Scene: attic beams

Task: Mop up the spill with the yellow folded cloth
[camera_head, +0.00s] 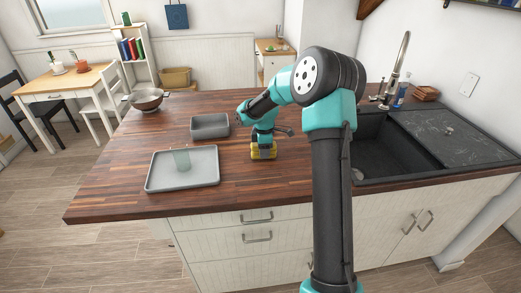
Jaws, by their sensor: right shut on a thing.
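The yellow folded cloth (263,153) is on the wooden countertop, near the middle of the counter. My right gripper (263,140) points down at it from above and is shut on it. The gripper covers the cloth's upper part. I cannot make out the spill; the cloth or my arm may hide it. My left gripper is not in view.
A grey bin (210,133) is behind the tray, and a metal bowl (147,103) is at the far left. A dark sink (378,155) lies right of my arm.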

